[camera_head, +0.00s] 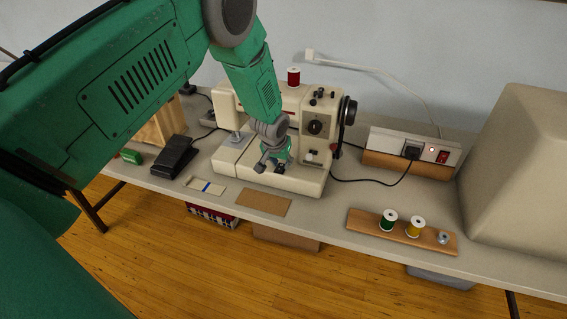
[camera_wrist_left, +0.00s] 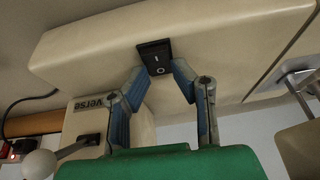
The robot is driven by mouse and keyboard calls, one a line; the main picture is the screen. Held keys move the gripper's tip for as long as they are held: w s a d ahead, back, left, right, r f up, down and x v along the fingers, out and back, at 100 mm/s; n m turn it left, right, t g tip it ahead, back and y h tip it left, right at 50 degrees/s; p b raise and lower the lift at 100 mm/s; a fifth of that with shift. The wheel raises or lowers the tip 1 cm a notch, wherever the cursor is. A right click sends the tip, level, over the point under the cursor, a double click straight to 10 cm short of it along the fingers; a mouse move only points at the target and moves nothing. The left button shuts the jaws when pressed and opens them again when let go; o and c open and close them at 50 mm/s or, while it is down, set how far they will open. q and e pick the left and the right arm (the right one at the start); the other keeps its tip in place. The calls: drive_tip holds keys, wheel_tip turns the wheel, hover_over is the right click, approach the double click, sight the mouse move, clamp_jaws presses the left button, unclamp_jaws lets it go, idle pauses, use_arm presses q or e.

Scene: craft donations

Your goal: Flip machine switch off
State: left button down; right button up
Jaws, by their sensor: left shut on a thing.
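The cream sewing machine (camera_head: 308,182) stands on the table in the head view. In the left wrist view, the machine switch (camera_wrist_left: 155,50), a black rocker with white marks, sits on a cream face of the machine. I cannot tell which way the rocker is tipped. My left gripper (camera_head: 275,168) is down at the machine's base, below its arm. In the left wrist view its blue fingertips (camera_wrist_left: 161,68) stand either side of the switch's lower end and are shut on it. The switch is hidden in the head view. My right gripper is not in view.
A power strip (camera_head: 388,141) with a lit red light stands right of the machine. A black foot pedal (camera_head: 175,157) lies to the left. A wooden board (camera_head: 368,226) with thread spools is at the front right. A beige cover (camera_head: 520,160) fills the right end.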

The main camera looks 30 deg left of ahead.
sight(280, 168)
use_arm(q)
drive_tip(key=shift+w+a+f+g+h, duration=0.15)
drive_tip(key=shift+a+f+g+h, duration=0.2)
drive_tip(key=shift+g, duration=0.15)
drive_tip(key=shift+w+d+f+g+b, duration=0.1)
drive_tip(key=shift+w+f+g+b, duration=0.05)
drive_tip(key=shift+g+b, duration=0.5)
drive_tip(key=shift+d+g, duration=0.35)
drive_tip(key=shift+a+h, duration=0.2)
drive_tip(key=shift+h, duration=0.05)
drive_tip(key=c, duration=1.4)
unclamp_jaws()
drive_tip(key=shift+a, duration=0.15)
drive_tip(key=shift+o, duration=0.2)
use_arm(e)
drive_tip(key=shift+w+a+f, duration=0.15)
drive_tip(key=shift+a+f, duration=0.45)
use_arm(q)
drive_tip(key=shift+d+r, duration=0.2)
drive_tip(key=shift+d, duration=0.05)
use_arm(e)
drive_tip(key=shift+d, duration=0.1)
use_arm(q)
drive_tip(key=shift+w+r, duration=0.1)
drive_tip(key=shift+r, duration=0.4)
wheel_tip(280, 168, up, 11)
drive_tip(key=s, duration=0.1)
drive_tip(key=shift+s+d+f, duration=0.15)
drive_tip(key=shift+s+d, duration=0.05)
drive_tip(key=shift+s, duration=0.05)
